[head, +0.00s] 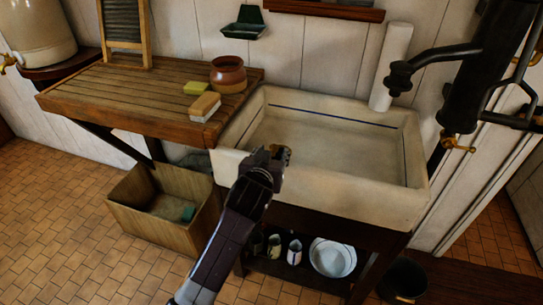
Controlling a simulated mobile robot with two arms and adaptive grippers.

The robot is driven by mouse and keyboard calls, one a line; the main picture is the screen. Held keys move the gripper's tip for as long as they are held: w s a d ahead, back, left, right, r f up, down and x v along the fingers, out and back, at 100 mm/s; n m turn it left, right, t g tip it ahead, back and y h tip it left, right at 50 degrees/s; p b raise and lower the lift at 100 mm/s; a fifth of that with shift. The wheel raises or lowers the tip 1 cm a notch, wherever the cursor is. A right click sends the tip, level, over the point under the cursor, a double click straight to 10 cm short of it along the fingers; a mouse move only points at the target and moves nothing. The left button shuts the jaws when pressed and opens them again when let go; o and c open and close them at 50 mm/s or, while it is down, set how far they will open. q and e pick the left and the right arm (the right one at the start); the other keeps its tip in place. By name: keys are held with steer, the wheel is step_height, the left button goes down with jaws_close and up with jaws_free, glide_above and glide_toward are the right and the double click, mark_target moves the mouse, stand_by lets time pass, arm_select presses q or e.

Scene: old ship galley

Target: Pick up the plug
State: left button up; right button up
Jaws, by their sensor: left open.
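I cannot make out the plug in the head view. My left gripper (272,153) is at the front left rim of the cream ceramic sink (315,185), with its tips over or near the basin edge. It is open. A small brownish patch shows at its tips, and I cannot tell whether it is part of the gripper or another thing. The gripper and the front rim hide part of the basin floor. My right gripper is not in view.
A wooden draining board (140,95) left of the sink holds a brown pot (228,75), a yellow sponge (197,88) and a brush (205,106). A black pump (470,75) stands at right. A wooden crate (150,225) and a shelf with a white basin (333,258) are below.

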mark_target(273, 148)
arm_select(q)
steer(key=shift+w, duration=0.25)
steer(key=shift+w+d+f, duration=0.1)
steer(key=shift+w, duration=0.1)
steer(key=x, duration=0.1)
steer(key=p+x, duration=0.1)
steer(key=x, duration=0.1)
steer(key=shift+w+f+p, duration=0.1)
steer(key=shift+w+p, duration=0.2)
steer(key=shift+w, duration=0.1)
steer(key=shift+w+f, duration=0.2)
steer(key=shift+w, duration=0.15)
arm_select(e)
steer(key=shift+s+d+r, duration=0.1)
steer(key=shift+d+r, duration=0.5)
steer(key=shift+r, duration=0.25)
arm_select(q)
steer(key=shift+s, duration=0.1)
steer(key=shift+c, duration=0.5)
steer(key=c, duration=0.7)
jaws_close()
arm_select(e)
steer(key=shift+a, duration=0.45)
